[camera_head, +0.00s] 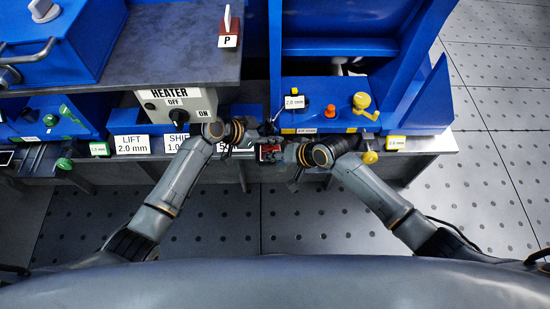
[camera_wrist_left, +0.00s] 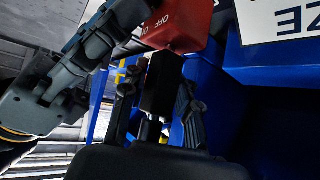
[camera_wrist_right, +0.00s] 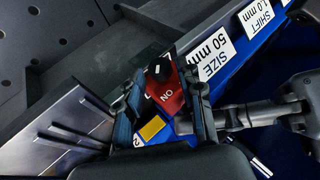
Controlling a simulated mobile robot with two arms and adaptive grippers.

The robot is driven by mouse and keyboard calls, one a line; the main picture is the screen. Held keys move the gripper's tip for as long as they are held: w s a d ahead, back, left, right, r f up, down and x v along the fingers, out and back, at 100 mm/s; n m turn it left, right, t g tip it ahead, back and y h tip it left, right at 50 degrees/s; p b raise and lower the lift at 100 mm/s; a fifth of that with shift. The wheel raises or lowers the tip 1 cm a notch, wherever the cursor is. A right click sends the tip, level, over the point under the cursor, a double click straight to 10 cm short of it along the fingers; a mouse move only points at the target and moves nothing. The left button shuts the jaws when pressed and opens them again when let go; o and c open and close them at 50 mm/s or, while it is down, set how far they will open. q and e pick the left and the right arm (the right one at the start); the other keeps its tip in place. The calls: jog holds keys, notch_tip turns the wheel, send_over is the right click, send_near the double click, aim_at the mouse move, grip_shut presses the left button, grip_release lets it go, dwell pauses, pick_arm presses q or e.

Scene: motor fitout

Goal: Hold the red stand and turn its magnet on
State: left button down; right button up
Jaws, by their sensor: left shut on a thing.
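The red stand (camera_head: 270,152) is a small red block between my two grippers, at the front edge of the bench. Its OFF and ON lettering shows in the left wrist view (camera_wrist_left: 185,22). The right wrist view shows its red face (camera_wrist_right: 170,98) with a black round knob (camera_wrist_right: 158,70). My left gripper (camera_head: 259,135) is shut on a black post (camera_wrist_left: 160,85) joined to the red block. My right gripper (camera_head: 290,153) is open, its fingers (camera_wrist_right: 164,92) on either side of the knob and red face. Whether they touch the knob is unclear.
A blue fixture (camera_head: 325,118) with an orange button and yellow knobs stands behind the right gripper. A heater box (camera_head: 178,105) and labels are at the left. Another red piece marked P (camera_head: 229,38) sits on the grey upper shelf. The floor in front is clear.

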jog(key=shift+w+a+f, duration=0.25)
jog(key=shift+a+f, duration=0.1)
jog(key=shift+f, duration=0.2)
grip_shut()
jog(key=shift+s+a+r+n+h, duration=0.1)
jog(key=shift+a+n+h, duration=0.1)
jog(key=shift+h, duration=0.7)
jog(key=shift+a+n+h, duration=0.15)
jog(key=shift+n+h, duration=0.05)
jog(key=shift+h, duration=0.7)
jog(key=shift+s+a+r+n+h, duration=0.1)
jog(key=shift+a+n+h, duration=0.1)
jog(key=shift+h, duration=0.7)
jog(key=shift+w, duration=0.1)
